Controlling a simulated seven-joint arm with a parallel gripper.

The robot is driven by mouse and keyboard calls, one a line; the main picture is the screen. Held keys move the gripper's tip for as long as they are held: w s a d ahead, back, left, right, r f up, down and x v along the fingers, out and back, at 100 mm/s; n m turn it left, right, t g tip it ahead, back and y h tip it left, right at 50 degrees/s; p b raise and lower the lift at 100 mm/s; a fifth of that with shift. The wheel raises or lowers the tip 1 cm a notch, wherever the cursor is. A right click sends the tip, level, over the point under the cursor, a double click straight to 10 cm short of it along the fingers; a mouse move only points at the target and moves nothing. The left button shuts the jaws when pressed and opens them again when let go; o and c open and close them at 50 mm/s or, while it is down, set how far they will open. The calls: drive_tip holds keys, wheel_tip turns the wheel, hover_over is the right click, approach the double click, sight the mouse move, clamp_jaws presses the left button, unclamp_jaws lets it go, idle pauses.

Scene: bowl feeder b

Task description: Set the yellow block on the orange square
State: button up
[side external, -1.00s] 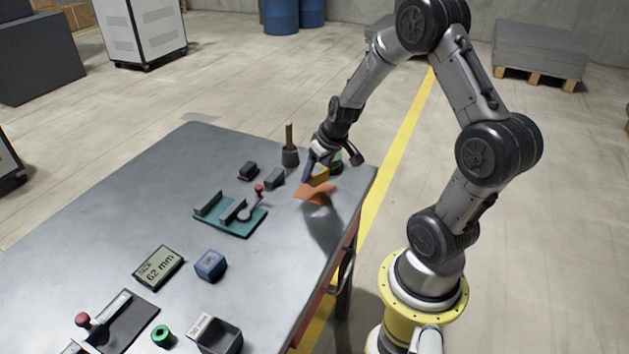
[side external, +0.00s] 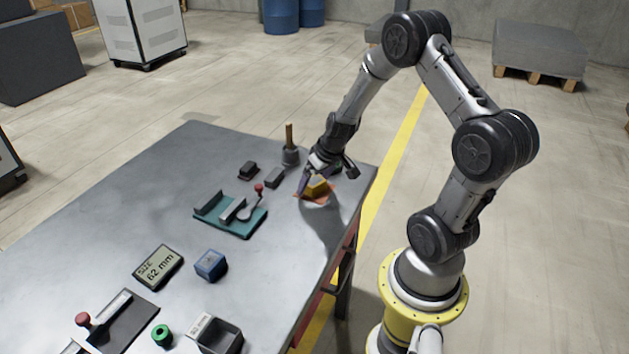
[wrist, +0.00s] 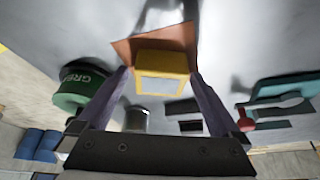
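The yellow block (side external: 319,187) is between the fingers of my gripper (side external: 311,190), which is shut on it. In the wrist view, the block (wrist: 163,64) sits between the two fingertips of my gripper (wrist: 160,74). The orange square (side external: 327,201) lies near the table's right edge, partly hidden by the block and fingers. In the wrist view, the orange square (wrist: 124,49) shows behind the block, at its left and top. The block is low over the square; I cannot tell whether it touches it.
A green container (wrist: 75,98) stands close beside my gripper. A cup with a wooden handle (side external: 290,156), small dark blocks (side external: 274,178) and a teal fixture (side external: 240,226) with a red-knobbed lever are left of the square. A blue box (side external: 210,264) stands nearer the front.

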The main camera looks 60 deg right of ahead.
drive_tip(key=shift+r, duration=0.1)
drive_tip(key=shift+r, duration=0.35)
drive_tip(key=v, duration=1.1)
drive_tip(key=s+a+r+n, duration=0.2)
drive_tip(key=a+r, duration=0.6)
drive_tip(key=a, duration=0.2)
drive_tip(key=s+a+r+n+t+y, duration=0.1)
drive_tip(key=s+a+r, duration=0.3)
drive_tip(key=s+a, duration=0.5)
drive_tip(key=shift+s+a+r+n+y, duration=0.3)
drive_tip(key=shift+s+a+n+y, duration=0.1)
drive_tip(key=shift+s+n, duration=0.4)
